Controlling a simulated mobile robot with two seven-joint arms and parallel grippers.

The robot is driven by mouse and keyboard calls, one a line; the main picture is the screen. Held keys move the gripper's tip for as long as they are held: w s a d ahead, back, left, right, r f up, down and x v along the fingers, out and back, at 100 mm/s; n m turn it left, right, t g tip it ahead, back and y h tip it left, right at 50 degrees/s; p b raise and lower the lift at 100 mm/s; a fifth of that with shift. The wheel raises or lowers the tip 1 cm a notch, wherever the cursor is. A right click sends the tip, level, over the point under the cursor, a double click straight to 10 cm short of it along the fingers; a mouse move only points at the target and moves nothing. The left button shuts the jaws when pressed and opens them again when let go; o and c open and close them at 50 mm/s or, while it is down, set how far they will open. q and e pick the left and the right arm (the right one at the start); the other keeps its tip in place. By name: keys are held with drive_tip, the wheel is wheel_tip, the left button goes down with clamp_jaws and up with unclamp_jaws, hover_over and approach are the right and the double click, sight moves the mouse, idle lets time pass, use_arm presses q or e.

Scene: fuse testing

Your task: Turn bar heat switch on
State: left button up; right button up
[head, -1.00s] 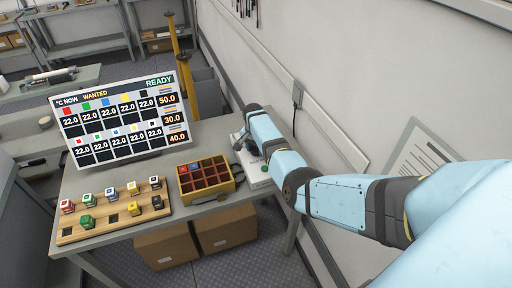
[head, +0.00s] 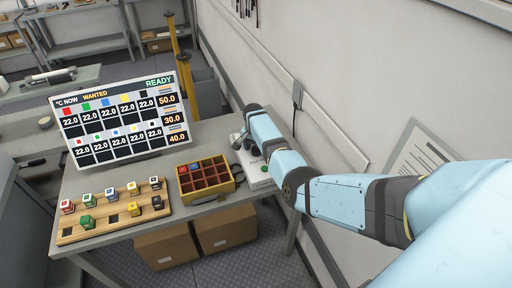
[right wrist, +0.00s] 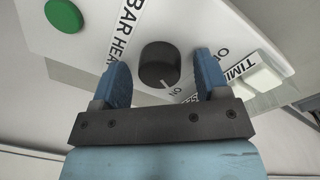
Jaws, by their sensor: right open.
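The black bar heat knob (right wrist: 160,64) sits on a white panel (right wrist: 85,50) in the right wrist view, beside a "BAR HEAT" label. The white mark on its edge is beside the "ON" lettering; another partly hidden label beginning with "O" is to the right. My right gripper (right wrist: 163,80) is open, with one blue finger on either side of the knob and a visible gap on each side. In the head view the white box (head: 260,178) stands at the table's right end, and my right gripper (head: 240,143) is over it. My left gripper is not in view.
A green button (right wrist: 63,15) and pale switches (right wrist: 262,72) flank the knob. The monitor (head: 125,115) reads READY. A wooden rack (head: 115,223) with coloured blocks and a yellow compartment box (head: 226,186) stand on the table. The wall is close on the right.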

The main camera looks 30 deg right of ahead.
sight(254, 148)
wheel_tip(254, 148, up, 14)
drive_tip(key=b, duration=0.1)
drive_tip(key=shift+w+a, duration=0.15)
drive_tip(key=shift+w, duration=0.2)
drive_tip(key=shift+f, duration=0.15)
drive_tip(key=s+a+f+n+t+h, duration=0.1)
drive_tip(key=s+f+n, duration=0.25)
drive_tip(key=s, duration=0.65)
drive_tip(key=s+a+f+n+t+h, duration=0.1)
drive_tip(key=s+a+f+n, duration=0.3)
drive_tip(key=s, duration=0.6)
drive_tip(key=s+a+r+n+t+y, duration=0.15)
drive_tip(key=s+a, duration=0.25)
drive_tip(key=s, duration=0.4)
drive_tip(key=s+a+r+n, duration=0.3)
drive_tip(key=s+a, duration=0.1)
drive_tip(key=s, duration=0.4)
drive_tip(key=s+a+r+n+t+y, duration=0.1)
drive_tip(key=s+a+r+n, duration=0.15)
drive_tip(key=s, duration=0.55)
drive_tip(key=w+a+f+t+y, duration=0.1)
drive_tip(key=w+a+f+t, duration=0.1)
drive_tip(key=f, duration=0.5)
drive_tip(key=w+a+f+n+t+y, duration=0.1)
drive_tip(key=w+a+f+t, duration=0.2)
drive_tip(key=a+f+t, duration=0.2)
wheel_tip(254, 148, down, 2)
drive_tip(key=shift+f+y, duration=0.25)
drive_tip(key=shift+y, duration=0.1)
drive_tip(key=shift+a, duration=0.1)
